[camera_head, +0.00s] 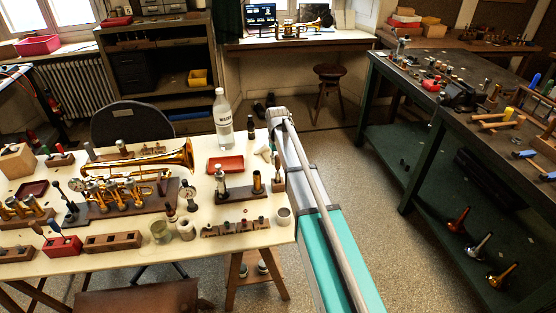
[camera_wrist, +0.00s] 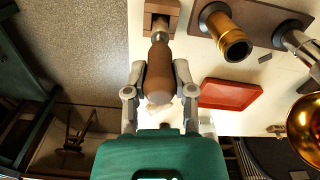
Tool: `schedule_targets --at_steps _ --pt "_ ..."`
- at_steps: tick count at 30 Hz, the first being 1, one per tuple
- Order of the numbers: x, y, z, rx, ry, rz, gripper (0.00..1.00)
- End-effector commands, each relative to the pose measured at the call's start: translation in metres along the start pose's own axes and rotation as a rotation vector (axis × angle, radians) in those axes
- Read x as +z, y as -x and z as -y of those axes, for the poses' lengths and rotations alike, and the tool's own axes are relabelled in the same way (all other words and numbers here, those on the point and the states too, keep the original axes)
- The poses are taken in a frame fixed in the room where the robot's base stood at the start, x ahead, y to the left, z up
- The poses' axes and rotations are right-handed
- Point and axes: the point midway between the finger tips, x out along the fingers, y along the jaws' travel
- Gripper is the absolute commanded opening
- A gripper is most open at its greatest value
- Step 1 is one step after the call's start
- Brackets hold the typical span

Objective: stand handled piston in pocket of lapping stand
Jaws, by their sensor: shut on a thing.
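In the wrist view my gripper (camera_wrist: 160,72) is shut on the brown wooden handle of the handled piston (camera_wrist: 159,75), one finger on each side. The piston's short silver metal part (camera_wrist: 160,29) points toward the top of the picture. Its far end lines up with the dark square pocket of a small wooden block, the lapping stand (camera_wrist: 173,7). I cannot tell how deep the piston sits in the pocket. In the head view the block (camera_head: 279,187) is at the table's right edge, with the handle (camera_head: 277,162) above it. My gripper's fingers are hard to make out there.
A brown board with a brass cylinder (camera_wrist: 233,42) and a silver cylinder (camera_wrist: 301,46) stands close beside the block. A red tray (camera_wrist: 230,95) lies nearby. A white cup (camera_head: 283,216) stands in front of the block, and a clear bottle (camera_head: 222,120) stands farther back.

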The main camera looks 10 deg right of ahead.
Motion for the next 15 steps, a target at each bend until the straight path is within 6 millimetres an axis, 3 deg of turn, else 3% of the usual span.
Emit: schedule_targets --at_steps 6,7,13,15 --pt "-0.0001 -0.0053 0.0002 0.0 0.0 0.0 0.0" --pt "-0.0001 -0.005 0.0002 0.0 0.0 0.0 0.35" --pt "-0.0001 -0.0043 0.0004 0.0 0.0 0.0 0.72" --pt "-0.0001 -0.0043 0.0004 0.0 0.0 0.0 0.74"
